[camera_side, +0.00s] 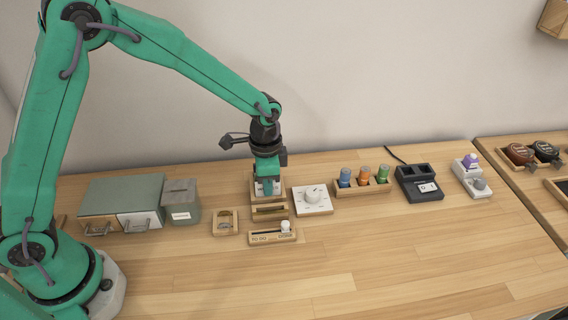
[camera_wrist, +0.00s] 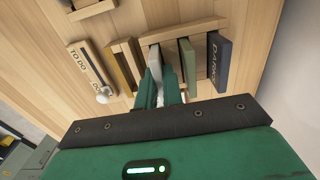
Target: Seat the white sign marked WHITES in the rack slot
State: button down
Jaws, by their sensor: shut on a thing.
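My gripper (camera_side: 268,186) is shut on the white sign (camera_side: 259,187) at the wooden rack (camera_side: 270,216) in the side view.
A TO DO slider board (camera_side: 272,237) lies in front of the rack. A white dial box (camera_side: 312,200) is close on the right, a small wooden tray (camera_side: 225,222) on the left. A grey-green box (camera_side: 181,202) stands farther left. The front table is clear.

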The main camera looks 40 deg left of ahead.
jog(key=shift+f, duration=0.15)
jog(key=c, duration=1)
grip_release()
jog(key=shift+w+r, duration=0.1)
jog(key=shift+r, duration=0.1)
jog(key=shift+w+r, duration=0.1)
jog(key=shift+r, duration=3.15)
jog(key=shift+s+r, duration=0.2)
